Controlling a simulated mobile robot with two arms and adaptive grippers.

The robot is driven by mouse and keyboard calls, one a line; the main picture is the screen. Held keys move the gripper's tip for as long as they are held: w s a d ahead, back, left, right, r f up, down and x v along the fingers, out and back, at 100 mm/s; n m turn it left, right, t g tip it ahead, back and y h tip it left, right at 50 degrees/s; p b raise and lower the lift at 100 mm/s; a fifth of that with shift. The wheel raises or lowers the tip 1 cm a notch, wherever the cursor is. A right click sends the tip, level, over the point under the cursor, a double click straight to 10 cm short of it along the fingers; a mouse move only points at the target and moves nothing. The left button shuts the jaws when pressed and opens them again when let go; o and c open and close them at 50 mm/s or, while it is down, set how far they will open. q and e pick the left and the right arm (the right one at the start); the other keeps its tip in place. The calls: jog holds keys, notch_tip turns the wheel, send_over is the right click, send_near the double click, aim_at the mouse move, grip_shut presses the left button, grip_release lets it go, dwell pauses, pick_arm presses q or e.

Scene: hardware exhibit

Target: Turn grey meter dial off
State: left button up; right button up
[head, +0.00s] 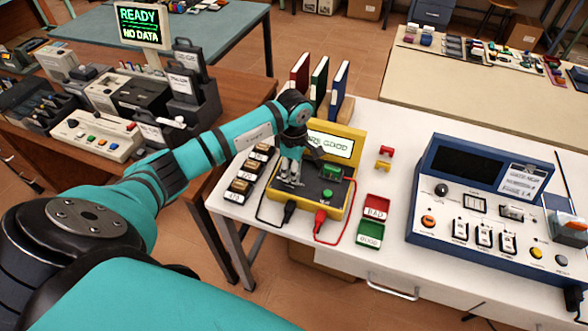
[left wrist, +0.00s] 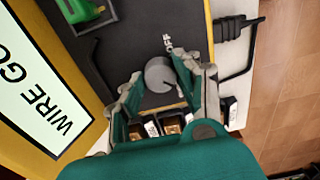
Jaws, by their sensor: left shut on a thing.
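The yellow meter (head: 357,150) stands on the white table, its screen reading "GOOD" behind my arm. In the left wrist view the screen (left wrist: 40,75) reads "WIRE GO", cut off by the edge. The grey dial (left wrist: 160,72) is on the meter's dark panel, with an "OFF" label (left wrist: 168,42) just beyond it. My left gripper (head: 290,178) is down at the panel's left part, its fingers shut on the dial from both sides, as the left wrist view shows (left wrist: 162,80). In the head view the gripper mostly hides the dial. My right gripper is not in view.
A black plug (head: 289,211) and a red plug (head: 320,220) with cables are at the meter's front. Labelled blocks (head: 241,188) stand left of it. Red and green trays (head: 375,209) and a blue console (head: 470,215) stand right. Three books (head: 319,82) stand behind.

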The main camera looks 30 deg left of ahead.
pick_arm(q)
jog(key=shift+c, duration=1)
jog(key=shift+n, duration=0.3)
jog(key=n+b, duration=0.1)
jog(key=n, duration=0.1)
jog(key=shift+n, duration=0.4)
jog(key=n+b, duration=0.2)
jog(key=n, duration=0.7)
jog(key=shift+n+b, duration=0.35)
jog(key=shift+n, duration=0.05)
jog(key=n, duration=0.4)
jog(key=shift+n, duration=0.4)
